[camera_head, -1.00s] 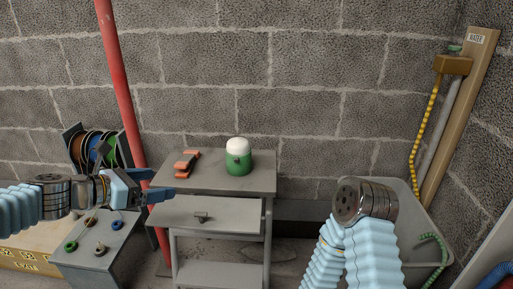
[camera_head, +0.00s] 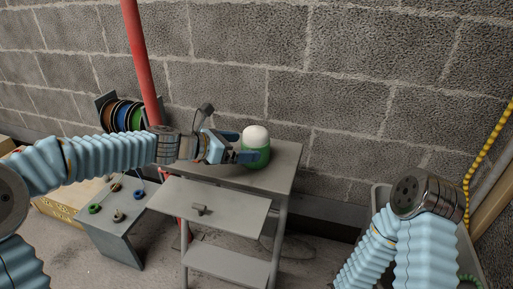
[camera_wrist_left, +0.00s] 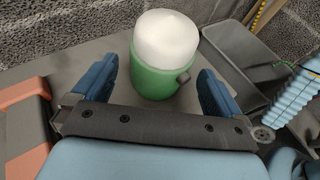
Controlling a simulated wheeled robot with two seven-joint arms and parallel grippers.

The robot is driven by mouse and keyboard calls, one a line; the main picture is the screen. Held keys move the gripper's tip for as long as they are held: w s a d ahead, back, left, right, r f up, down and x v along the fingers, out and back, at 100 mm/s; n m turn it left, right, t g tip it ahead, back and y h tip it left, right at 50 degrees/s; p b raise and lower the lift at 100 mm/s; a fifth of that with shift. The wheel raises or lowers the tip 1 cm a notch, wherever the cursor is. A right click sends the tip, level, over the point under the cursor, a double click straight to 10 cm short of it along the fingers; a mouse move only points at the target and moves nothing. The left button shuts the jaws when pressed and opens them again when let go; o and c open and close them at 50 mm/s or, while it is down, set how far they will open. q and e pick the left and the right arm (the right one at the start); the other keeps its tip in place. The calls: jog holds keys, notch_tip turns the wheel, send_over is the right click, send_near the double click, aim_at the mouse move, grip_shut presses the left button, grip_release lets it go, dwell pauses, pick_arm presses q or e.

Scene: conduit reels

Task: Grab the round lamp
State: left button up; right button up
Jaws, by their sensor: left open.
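The round lamp (camera_head: 256,147) has a green body and a white domed top. It stands upright on the grey cart's top (camera_head: 285,160). My left gripper (camera_head: 249,146) is open at the lamp's left side in the head view. In the left wrist view the lamp (camera_wrist_left: 160,75) shows between the two blue fingers of the left gripper (camera_wrist_left: 158,92), with visible gaps on both sides. A small dark knob sticks out of its green side. My right arm ends in a round metal flange (camera_head: 428,196) in the head view; no right gripper fingers show.
The orange and grey object (camera_wrist_left: 22,125) lies on the cart left of the lamp in the wrist view. A red pipe (camera_head: 142,60) rises behind the cart. Cable reels (camera_head: 122,113) stand left. A grey basin (camera_head: 382,195) is at right.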

aim_at(255, 146)
pick_arm(q)
jog(key=x, duration=0.5)
jog(key=shift+w+d, duration=0.1)
jog(key=shift+d, duration=0.05)
jog(key=shift+c, duration=0.2)
jog(key=c, duration=1)
